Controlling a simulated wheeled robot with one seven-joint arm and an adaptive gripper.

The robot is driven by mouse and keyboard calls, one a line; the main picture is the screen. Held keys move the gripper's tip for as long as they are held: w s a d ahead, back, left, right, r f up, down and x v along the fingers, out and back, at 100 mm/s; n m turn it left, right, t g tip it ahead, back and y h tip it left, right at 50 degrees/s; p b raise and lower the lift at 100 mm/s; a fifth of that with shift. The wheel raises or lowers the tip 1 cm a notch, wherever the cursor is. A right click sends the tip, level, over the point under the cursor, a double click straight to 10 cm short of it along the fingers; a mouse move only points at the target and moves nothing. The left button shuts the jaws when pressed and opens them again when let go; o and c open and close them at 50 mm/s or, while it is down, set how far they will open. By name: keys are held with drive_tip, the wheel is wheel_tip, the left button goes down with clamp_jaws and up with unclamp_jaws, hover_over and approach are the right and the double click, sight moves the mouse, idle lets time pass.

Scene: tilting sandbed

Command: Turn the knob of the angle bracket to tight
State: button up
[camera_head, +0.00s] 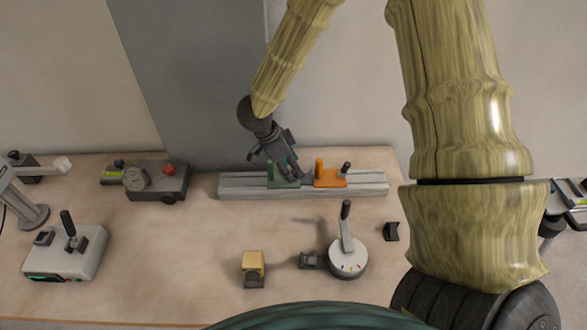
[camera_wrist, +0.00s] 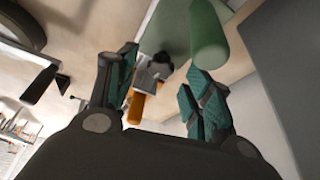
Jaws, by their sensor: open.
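Two brackets sit on a long grey rail (camera_head: 235,187): a green one (camera_head: 284,183) and an orange one (camera_head: 329,178) to its right, with an upright orange post and a dark knob (camera_head: 346,167). I cannot tell by looks which one is called the angle bracket. My gripper (camera_head: 288,168) is open, pointing down at the green bracket and hiding most of it. In the wrist view the open fingers (camera_wrist: 163,68) stand either side of a grey and black knob-like part (camera_wrist: 152,70). A green post (camera_wrist: 208,38) is close by the right finger. Contact cannot be told.
A white dial with a lever (camera_head: 348,258) and a yellow-topped block (camera_head: 253,265) stand in front of the rail. A grey box with a gauge and red button (camera_head: 158,180) is left of it. A joystick box (camera_head: 66,253) is at front left. The table's middle is clear.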

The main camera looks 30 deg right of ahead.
drive_tip(key=v, duration=1)
drive_tip(key=shift+r, duration=0.1)
